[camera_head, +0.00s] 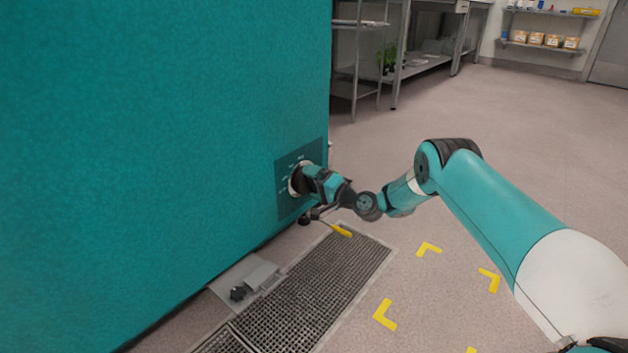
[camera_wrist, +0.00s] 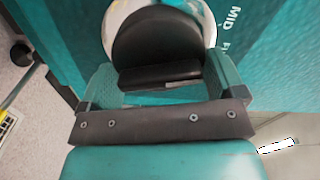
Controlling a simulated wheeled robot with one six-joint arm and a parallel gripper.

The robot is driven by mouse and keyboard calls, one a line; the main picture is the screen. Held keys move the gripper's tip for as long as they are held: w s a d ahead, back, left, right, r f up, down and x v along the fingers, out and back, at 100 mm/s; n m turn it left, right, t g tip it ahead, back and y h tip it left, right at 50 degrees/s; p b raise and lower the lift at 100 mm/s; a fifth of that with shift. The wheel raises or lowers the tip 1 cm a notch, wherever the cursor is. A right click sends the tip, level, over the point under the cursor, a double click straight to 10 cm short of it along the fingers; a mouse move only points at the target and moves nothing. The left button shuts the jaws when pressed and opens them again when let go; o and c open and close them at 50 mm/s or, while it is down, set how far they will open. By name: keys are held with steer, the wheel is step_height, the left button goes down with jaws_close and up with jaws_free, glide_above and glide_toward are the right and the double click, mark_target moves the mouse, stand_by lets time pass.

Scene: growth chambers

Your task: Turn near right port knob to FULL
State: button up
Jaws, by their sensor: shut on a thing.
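The port knob (camera_wrist: 160,45) is black and round, set in a white ring on a dark panel (camera_head: 287,161) on the teal chamber wall. In the wrist view the label "MID" shows to the right of the knob, with part of another label below it. My gripper (camera_wrist: 160,83) is shut on the knob, one finger on each side of its grip bar. In the head view my gripper (camera_head: 308,181) meets the panel and hides most of the knob. I cannot tell which label the knob points to.
Below the panel a lever with a yellow handle (camera_head: 342,231) sticks out close to my gripper. A floor grate (camera_head: 310,300) and a grey box (camera_head: 262,275) lie along the chamber's foot. Yellow corner marks (camera_head: 429,249) are on the open floor. Metal shelving (camera_head: 360,60) stands behind.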

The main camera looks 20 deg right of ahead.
steer(key=shift+f+m, duration=0.15)
steer(key=shift+m, duration=1.45)
steer(key=o, duration=0.7)
steer(key=shift+c, duration=0.2)
steer(key=shift+p, duration=0.3)
